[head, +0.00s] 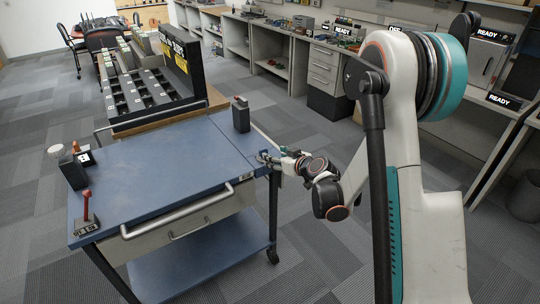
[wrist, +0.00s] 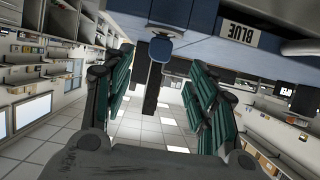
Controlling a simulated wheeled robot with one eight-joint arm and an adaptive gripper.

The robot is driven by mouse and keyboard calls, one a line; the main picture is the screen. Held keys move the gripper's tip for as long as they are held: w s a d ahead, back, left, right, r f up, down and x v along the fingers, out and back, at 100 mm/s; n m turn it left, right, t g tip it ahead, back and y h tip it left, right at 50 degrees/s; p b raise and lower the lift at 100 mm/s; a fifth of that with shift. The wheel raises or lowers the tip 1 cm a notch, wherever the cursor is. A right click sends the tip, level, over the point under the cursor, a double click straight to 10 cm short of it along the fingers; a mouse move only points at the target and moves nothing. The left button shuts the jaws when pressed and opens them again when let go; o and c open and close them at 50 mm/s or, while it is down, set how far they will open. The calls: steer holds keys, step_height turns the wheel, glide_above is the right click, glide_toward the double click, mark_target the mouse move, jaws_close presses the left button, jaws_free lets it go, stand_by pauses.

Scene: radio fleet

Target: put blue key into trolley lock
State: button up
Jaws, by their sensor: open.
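The trolley (head: 160,160) has a blue top and stands at left centre in the head view. My gripper (head: 266,157) is at its right edge, beside the top. In the wrist view my gripper (wrist: 158,68) is open, with its teal fingers spread apart. A small blue piece (wrist: 161,47), which looks like the blue key, shows between the fingertips and touches neither finger visibly. It sits against the trolley's edge, close to a "BLUE" label (wrist: 239,33). The lock is not clearly seen, and I cannot tell how far the blue piece goes into it.
A dark box (head: 241,115) stands on the trolley's back right corner. A red-handled lever (head: 86,207) and a dark block (head: 74,172) are at its left end. A silver handle (head: 178,212) runs along the front. A black organiser rack (head: 150,95) stands behind. Carpet lies open around the trolley.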

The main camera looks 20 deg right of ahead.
steer(key=v, duration=0.3)
steer(key=shift+s+d+r, duration=0.1)
steer(key=shift+s, duration=0.3)
steer(key=s+a+r+m+g+h, duration=0.1)
steer(key=s+a+r+g, duration=0.3)
steer(key=s+r, duration=0.9)
steer(key=s+m+g+h, duration=0.1)
steer(key=s+m+h, duration=0.1)
steer(key=s, duration=2)
steer(key=shift+r+m+g+h, duration=0.3)
steer(key=shift+r+g+h, duration=0.15)
steer(key=shift+h, duration=0.15)
